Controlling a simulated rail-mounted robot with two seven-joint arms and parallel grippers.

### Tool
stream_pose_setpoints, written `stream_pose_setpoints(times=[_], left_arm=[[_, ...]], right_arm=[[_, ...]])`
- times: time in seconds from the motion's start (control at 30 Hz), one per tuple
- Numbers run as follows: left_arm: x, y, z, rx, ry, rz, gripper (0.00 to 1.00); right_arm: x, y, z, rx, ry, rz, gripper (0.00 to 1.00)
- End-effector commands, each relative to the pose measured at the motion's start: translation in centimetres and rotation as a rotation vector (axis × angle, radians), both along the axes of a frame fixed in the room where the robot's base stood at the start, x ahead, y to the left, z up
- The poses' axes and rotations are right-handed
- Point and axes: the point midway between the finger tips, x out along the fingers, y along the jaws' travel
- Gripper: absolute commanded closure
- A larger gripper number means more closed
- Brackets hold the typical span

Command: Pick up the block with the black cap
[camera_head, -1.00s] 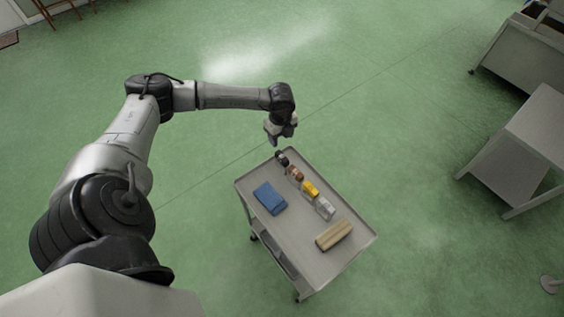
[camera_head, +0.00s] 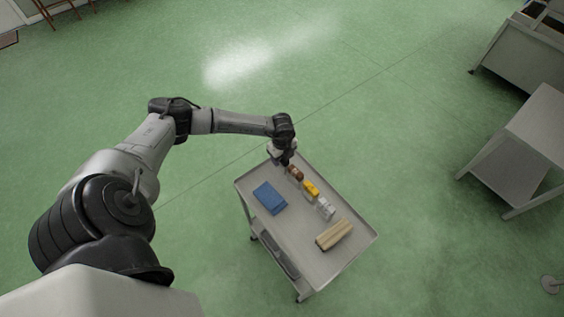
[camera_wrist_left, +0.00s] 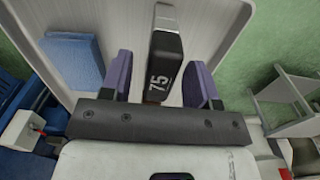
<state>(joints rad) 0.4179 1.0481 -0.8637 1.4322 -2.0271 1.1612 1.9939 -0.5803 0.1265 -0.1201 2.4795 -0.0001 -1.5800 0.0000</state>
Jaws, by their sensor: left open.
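The block with the black cap (camera_wrist_left: 164,58) shows in the left wrist view, its dark face marked "75". It stands between the two purple-padded fingers of my left gripper (camera_wrist_left: 161,80), with a visible gap on each side. The gripper is open. In the head view my left gripper (camera_head: 283,158) is over the far left corner of the cart and mostly hides this block. Beside it in a row are a brown-capped block (camera_head: 295,173), a yellow block (camera_head: 311,188) and a clear or white block (camera_head: 326,208). My right gripper is out of view.
The grey cart (camera_head: 290,236) has a raised rim. Grey tables (camera_head: 540,120) stand at the right; green floor around the cart is clear.

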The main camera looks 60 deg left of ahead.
Motion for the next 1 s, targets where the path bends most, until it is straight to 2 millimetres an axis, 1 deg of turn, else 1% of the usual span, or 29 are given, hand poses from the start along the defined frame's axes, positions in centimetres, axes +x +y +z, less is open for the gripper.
stream_pose_setpoints(times=[0.03, 0.2, 0.47, 1.0], left_arm=[[0.0, 0.1, -0.7, 0.001, 0.001, 0.002, 0.45], [0.0, 0.1, -1.8, 0.001, 0.0, 0.0, 0.45], [0.0, 0.1, -1.9, 0.001, -0.001, 0.0, 0.45], [0.0, 0.1, -1.9, 0.001, 0.0, 0.0, 0.95]], right_arm=[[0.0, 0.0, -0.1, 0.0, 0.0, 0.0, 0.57], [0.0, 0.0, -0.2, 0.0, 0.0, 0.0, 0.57], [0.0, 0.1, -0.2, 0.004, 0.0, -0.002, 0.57], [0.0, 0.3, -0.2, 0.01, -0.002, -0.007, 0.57]])
